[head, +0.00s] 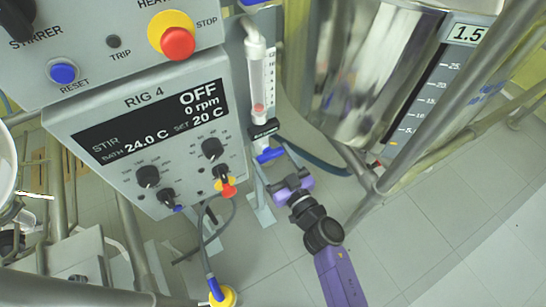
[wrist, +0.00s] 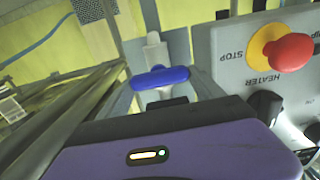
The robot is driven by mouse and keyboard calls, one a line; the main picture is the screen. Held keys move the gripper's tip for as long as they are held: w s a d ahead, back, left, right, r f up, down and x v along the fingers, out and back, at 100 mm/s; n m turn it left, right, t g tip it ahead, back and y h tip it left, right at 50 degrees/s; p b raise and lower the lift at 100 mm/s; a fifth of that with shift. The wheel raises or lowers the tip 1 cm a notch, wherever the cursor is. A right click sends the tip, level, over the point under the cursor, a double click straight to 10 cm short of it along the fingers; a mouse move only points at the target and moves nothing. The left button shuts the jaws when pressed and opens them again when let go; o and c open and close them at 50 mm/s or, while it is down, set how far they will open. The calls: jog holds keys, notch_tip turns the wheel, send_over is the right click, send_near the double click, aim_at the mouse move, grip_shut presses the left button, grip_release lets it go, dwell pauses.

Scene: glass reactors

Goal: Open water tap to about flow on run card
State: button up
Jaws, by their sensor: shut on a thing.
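The water tap has a blue bar handle (head: 269,155) below a clear flow tube (head: 257,80) with a printed scale and a red float low in the tube. In the wrist view the blue handle (wrist: 160,77) lies crosswise between my gripper's fingers, with a pale stem beyond it. My gripper (head: 279,170) is shut on this handle, coming from the lower right in the head view; it also shows in the wrist view (wrist: 166,92). The black label under the tube is too small to read. I see no run card.
The RIG 4 panel (head: 135,130) with knobs stands left of the tap, and a red stop button (head: 177,43) is above it. A steel vessel (head: 370,70) and frame poles stand to the right. A cable hangs below the panel. Open tiled floor lies at lower right.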

jog(key=shift+n, duration=0.3)
jog(key=n, duration=0.6)
jog(key=shift+s+a+n, duration=0.1)
jog(key=shift+n, duration=0.2)
jog(key=n, duration=0.6)
jog(key=shift+s+a+f+n+b, duration=0.1)
jog(key=shift+a+f+n+b, duration=0.1)
jog(key=shift+n+b, duration=0.15)
jog(key=o, duration=1.4)
jog(key=shift+c, duration=0.2)
jog(key=p+v, duration=0.1)
jog(key=v, duration=0.6)
jog(key=shift+s+d, duration=0.3)
